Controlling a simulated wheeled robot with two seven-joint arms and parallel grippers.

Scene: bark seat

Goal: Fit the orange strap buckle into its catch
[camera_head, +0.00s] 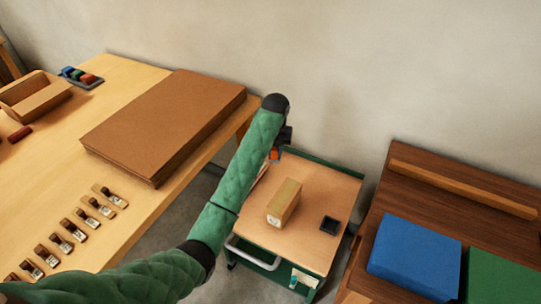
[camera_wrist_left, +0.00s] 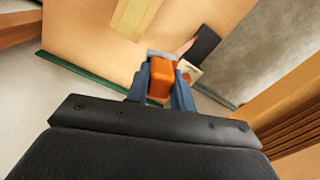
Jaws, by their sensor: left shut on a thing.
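The orange buckle (camera_wrist_left: 161,78) is between the two blue-grey fingers of my left gripper (camera_wrist_left: 160,92), which is shut on it. In the head view the orange buckle (camera_head: 275,155) shows as a small patch below my left gripper (camera_head: 278,148), over the far left part of the cart top. A grey piece (camera_wrist_left: 160,54) shows just beyond the buckle; I cannot tell if they touch. A dark flat piece (camera_wrist_left: 203,44) and a small pale piece (camera_wrist_left: 189,70) lie to its right. I cannot clearly make out the catch. My right gripper is not in view.
A workbench (camera_head: 140,200) with brown sheets (camera_head: 165,120) is at left. A dark bench (camera_head: 450,205) with a blue block (camera_head: 415,255) is at right.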

